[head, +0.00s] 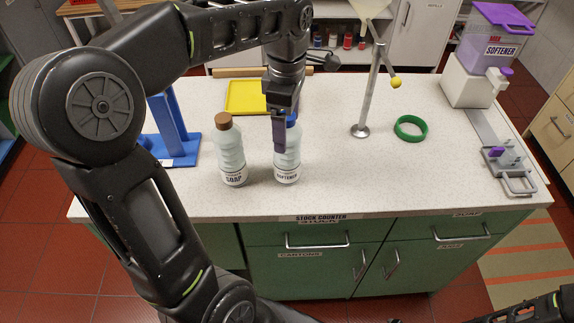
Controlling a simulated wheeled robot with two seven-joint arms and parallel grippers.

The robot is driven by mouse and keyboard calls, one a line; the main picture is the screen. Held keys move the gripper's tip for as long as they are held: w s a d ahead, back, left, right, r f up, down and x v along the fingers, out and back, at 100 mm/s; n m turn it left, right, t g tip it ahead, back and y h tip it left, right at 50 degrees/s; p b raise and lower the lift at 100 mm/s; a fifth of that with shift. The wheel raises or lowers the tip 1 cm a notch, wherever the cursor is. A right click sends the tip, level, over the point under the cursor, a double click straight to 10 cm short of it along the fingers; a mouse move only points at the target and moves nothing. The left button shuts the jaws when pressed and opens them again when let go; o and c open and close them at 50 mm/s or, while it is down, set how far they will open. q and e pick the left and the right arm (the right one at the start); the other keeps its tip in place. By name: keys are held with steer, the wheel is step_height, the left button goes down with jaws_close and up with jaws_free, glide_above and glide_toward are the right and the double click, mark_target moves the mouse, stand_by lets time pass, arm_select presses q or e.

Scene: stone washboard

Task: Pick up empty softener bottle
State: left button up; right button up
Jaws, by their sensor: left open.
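The softener bottle (287,167) stands upright on the counter, pale with a blue cap and a white label reading SOFTENER. My left gripper (280,138) points down at its upper part, in front of the cap, and hides much of the cap and neck. The gripper is open; I cannot tell whether its fingers touch the bottle. How full the bottle is cannot be told. My right gripper is not in view; only part of that arm shows at the lower right.
A soap bottle (231,158) with a brown cap stands close to the left. A blue stand (178,145), yellow tray (245,97), funnel stand (368,95), green ring (411,128) and softener dispenser (480,75) are on the counter (375,180). Its front right is clear.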

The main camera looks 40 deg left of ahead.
arm_select(q)
step_height(320, 180, down, 2)
steer(key=shift+c, duration=0.5)
jaws_close()
stand_by(0.9)
